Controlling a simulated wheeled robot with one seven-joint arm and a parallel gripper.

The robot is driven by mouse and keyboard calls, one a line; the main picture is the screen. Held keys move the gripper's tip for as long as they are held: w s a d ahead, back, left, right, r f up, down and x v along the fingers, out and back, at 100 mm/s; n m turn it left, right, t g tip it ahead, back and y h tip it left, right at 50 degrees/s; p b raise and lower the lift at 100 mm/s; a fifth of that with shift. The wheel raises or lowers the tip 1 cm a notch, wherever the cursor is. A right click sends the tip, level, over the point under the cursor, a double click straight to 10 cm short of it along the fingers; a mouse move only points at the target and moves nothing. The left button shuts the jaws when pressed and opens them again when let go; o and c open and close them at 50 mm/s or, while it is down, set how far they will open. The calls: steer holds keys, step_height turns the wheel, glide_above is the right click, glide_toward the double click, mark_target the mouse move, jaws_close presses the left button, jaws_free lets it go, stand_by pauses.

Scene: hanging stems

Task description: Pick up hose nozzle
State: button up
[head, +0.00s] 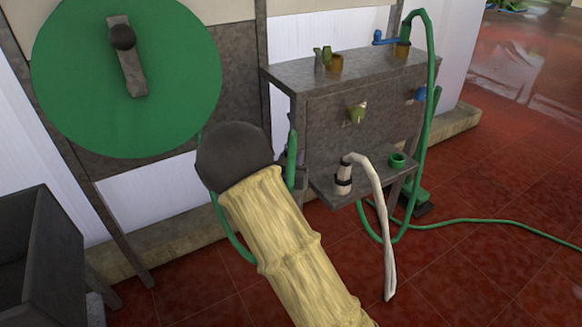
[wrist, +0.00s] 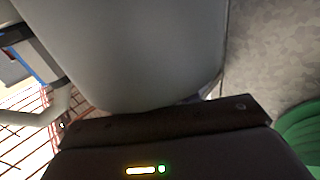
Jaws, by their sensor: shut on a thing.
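In the head view a pale tube with dark bands (head: 343,179), which looks like the hose nozzle, stands at the small grey shelf (head: 330,198). A pale hose (head: 380,212) arches from its top and hangs below the shelf. My yellow-sleeved arm hides my gripper in the head view. In the wrist view the dark gripper body (wrist: 165,125) shows with a lit indicator. A large smooth grey shape (wrist: 135,50) fills the view right beyond it. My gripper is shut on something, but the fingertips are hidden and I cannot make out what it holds.
A large green disc (head: 170,90) with a crank stands at the left. A grey cabinet (head: 365,125) carries taps and small pots. A green hose (head: 429,110) loops down its right side onto the red floor. A dark bin (head: 60,255) stands at the lower left.

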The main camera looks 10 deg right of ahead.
steer(key=shift+r, duration=0.1)
step_height(320, 180, up, 10)
steer(key=p, duration=0.4)
steer(key=shift+w, duration=0.1)
stand_by(0.4)
